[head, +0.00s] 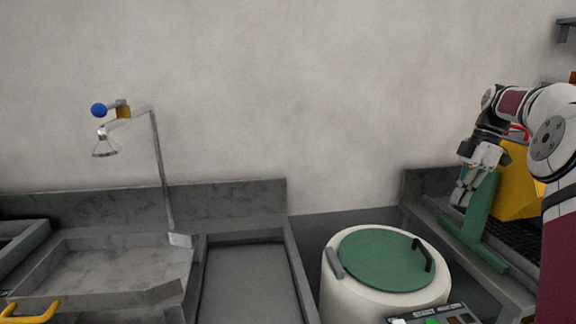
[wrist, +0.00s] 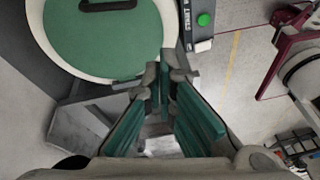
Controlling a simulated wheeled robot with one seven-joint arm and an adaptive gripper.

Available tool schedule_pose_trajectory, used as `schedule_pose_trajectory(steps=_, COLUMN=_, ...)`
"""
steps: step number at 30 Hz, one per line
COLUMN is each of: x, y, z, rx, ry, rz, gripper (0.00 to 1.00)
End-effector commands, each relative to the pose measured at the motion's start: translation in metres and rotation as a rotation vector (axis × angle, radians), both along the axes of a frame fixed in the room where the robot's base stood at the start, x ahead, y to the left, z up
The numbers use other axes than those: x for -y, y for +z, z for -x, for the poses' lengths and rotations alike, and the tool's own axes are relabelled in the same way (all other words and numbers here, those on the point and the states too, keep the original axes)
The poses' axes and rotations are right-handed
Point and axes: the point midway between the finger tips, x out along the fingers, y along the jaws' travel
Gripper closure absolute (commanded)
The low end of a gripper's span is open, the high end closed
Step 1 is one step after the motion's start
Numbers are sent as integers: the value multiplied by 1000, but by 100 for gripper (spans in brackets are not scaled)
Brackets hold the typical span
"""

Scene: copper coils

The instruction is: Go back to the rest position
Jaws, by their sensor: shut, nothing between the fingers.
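My gripper (head: 463,194) is at the right of the head view, pointing down in front of a green upright piece (head: 484,208) on the right-hand bench. From this angle I cannot tell whether it touches that piece. In the wrist view the two grey fingers of my gripper (wrist: 165,80) are close together with nothing held between them. Green strips show on both sides below the fingertips. The rest position is not marked in either view.
A white drum with a green lid (head: 385,258) stands left of my gripper, with a control panel (head: 440,315) before it. A yellow box (head: 517,187) is behind the green piece. A sink (head: 110,265) with a shower tap (head: 105,148) is at left.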

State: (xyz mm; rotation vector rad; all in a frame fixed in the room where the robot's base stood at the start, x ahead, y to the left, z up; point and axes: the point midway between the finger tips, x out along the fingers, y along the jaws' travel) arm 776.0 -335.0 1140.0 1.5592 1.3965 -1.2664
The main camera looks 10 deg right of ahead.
Motion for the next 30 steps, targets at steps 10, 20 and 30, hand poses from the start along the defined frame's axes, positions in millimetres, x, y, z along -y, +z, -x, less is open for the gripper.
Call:
schedule_pose_trajectory(steps=10, x=-139, y=73, z=23, rx=-47, ry=-289, rz=219, gripper=100)
schedule_pose_trajectory(steps=20, x=-237, y=99, z=100, rx=15, ry=-634, rz=323, gripper=100)
schedule_pose_trajectory(steps=30, x=-299, y=79, z=206, rx=111, ry=-1012, rz=270, gripper=100)
